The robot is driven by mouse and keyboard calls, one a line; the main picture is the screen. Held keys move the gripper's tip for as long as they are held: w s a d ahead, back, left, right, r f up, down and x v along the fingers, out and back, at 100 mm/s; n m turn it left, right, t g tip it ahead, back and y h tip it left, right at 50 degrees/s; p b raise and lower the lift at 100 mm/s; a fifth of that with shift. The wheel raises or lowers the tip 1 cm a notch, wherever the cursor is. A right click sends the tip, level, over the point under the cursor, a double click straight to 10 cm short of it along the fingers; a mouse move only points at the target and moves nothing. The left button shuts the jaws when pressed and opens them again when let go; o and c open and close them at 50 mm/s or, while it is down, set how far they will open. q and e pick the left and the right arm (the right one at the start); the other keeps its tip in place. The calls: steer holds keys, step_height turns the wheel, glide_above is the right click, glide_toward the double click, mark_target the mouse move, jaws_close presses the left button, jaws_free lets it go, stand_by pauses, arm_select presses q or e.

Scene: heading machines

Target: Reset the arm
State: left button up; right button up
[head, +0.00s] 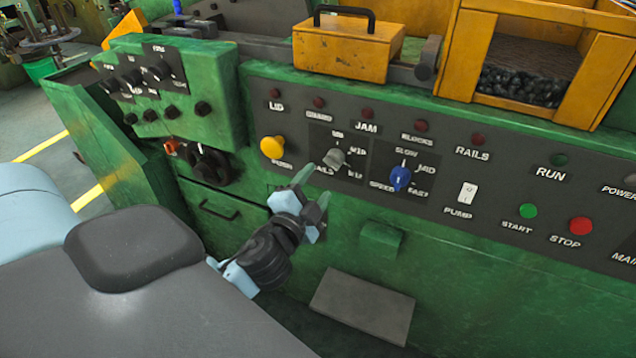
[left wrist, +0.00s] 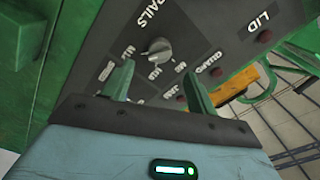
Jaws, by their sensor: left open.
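My left gripper (head: 312,190) is open, with two green fingertips, in front of the green machine's control panel in the head view. It is below and left of the grey rotary knob (head: 334,159). In the left wrist view the open fingers (left wrist: 160,85) point toward the panel, with the grey knob (left wrist: 158,50) beyond them, near the left finger. I see nothing between the fingers. I cannot tell the exact gap to the panel. My right gripper is in neither view.
The panel (head: 455,205) also holds a yellow button (head: 272,147), a blue knob (head: 400,178), a white pump switch (head: 467,192), a green start button (head: 527,211) and a red stop button (head: 580,226). A green box with black knobs (head: 215,120) juts out at left.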

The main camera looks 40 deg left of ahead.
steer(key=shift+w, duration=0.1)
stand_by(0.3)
arm_select(q)
steer(key=s+d+f+n+g+h+p, duration=0.1)
steer(key=s+d+f+n+g+h, duration=0.1)
steer(key=s+f, duration=0.7)
steer(key=s+d+f+n+g+h+p, duration=0.1)
steer(key=s+d+f+n+g+h, duration=0.1)
steer(key=s+d+f, duration=0.4)
steer(key=s+d+f+n+g+h+p, duration=0.1)
steer(key=s+d+f+n+g+h, duration=0.1)
steer(key=s+f, duration=0.9)
steer(key=s+d+n+g, duration=0.1)
steer(key=s+d+g, duration=0.1)
steer(key=s+d, duration=0.1)
steer(key=shift+s+f+g, duration=0.3)
steer(key=shift+s+g, duration=0.1)
steer(key=shift+s, duration=0.15)
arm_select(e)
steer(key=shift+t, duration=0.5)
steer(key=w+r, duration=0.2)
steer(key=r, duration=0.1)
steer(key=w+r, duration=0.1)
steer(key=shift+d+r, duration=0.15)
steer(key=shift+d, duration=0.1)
